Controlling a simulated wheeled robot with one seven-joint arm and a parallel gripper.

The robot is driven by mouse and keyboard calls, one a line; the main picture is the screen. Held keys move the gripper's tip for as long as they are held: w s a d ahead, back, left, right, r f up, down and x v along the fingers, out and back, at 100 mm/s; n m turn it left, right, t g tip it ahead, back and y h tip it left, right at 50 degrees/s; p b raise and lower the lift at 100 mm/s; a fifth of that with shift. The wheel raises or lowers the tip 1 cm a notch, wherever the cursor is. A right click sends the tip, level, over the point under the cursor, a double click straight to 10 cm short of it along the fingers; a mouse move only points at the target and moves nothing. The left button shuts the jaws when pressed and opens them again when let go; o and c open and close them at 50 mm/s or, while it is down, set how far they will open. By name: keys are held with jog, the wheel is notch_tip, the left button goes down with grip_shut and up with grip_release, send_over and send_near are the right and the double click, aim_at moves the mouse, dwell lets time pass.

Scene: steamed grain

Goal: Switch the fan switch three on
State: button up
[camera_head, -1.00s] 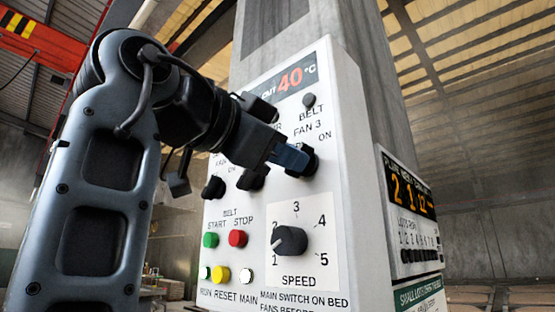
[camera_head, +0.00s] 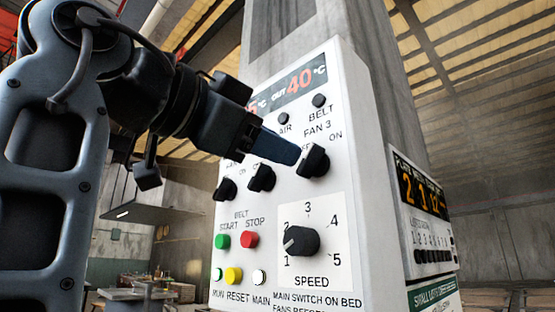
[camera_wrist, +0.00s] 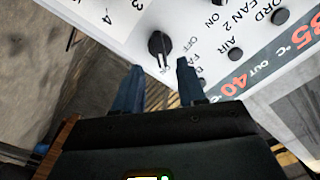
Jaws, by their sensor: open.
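The fan 3 switch (camera_head: 314,160) is a black rotary knob on the white control panel, below the "FAN 3" label. In the wrist view a black knob (camera_wrist: 159,45), apparently this same switch, lies just beyond the gap between my fingertips. "OFF" is printed beside it. My gripper (camera_head: 282,148) is open and empty, with blue fingers pointing at the knob from the left. In the wrist view both fingers (camera_wrist: 160,70) stand apart, one on each side of the knob's line. I cannot tell for sure which position the knob points to.
Two similar black knobs (camera_head: 261,178) (camera_head: 224,189) sit to the left, close under my gripper. Below are a green start button (camera_head: 222,241), a red stop button (camera_head: 249,240) and the speed dial (camera_head: 301,241). A counter box (camera_head: 418,210) is on the pillar's right.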

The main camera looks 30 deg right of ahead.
jog(key=shift+v, duration=1.3)
